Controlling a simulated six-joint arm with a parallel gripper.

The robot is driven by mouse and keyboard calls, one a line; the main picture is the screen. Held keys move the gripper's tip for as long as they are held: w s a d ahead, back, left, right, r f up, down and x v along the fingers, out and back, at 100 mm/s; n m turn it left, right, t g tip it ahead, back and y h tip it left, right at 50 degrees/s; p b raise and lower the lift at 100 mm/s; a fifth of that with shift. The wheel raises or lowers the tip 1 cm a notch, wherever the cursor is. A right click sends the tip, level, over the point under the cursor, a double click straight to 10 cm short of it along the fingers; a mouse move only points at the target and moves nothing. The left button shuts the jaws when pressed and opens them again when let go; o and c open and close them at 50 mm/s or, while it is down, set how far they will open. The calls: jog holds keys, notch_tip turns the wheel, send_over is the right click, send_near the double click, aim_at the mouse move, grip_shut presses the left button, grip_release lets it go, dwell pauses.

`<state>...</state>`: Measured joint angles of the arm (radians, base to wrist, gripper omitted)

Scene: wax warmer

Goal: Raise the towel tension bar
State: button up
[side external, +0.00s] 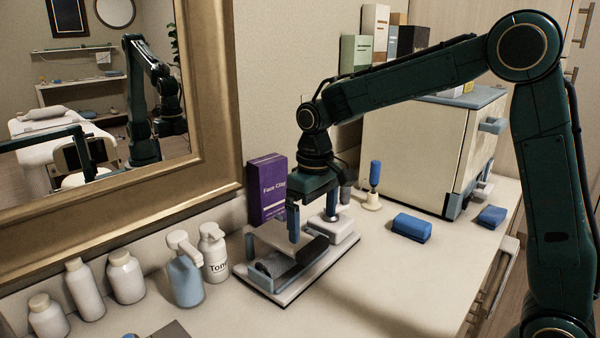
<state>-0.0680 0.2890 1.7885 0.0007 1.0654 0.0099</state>
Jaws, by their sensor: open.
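A low white tray-like fixture (287,290) with a dark edge sits on the counter below my gripper. A dark rolled or padded piece (312,250) lies slanted across it, with a lighter grey part (272,266) at its left end. I cannot clearly tell which part is the towel tension bar; it may be among these parts, partly hidden by my gripper. My gripper (312,214) points down over the back of the fixture, with its fingers apart. I see nothing held between them. Whether a finger touches the fixture is unclear.
A purple box (266,190) stands close behind the gripper. Pump bottles (186,275) and several white jars (126,277) line the left. A large cream cabinet (405,150) stands at the back right. Blue blocks (411,227) lie on the counter. The front right counter is clear.

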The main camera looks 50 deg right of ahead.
aim_at(313, 244)
jog(key=shift+f, duration=2.8)
jog(key=c, duration=1.3)
jog(key=shift+r, duration=0.1)
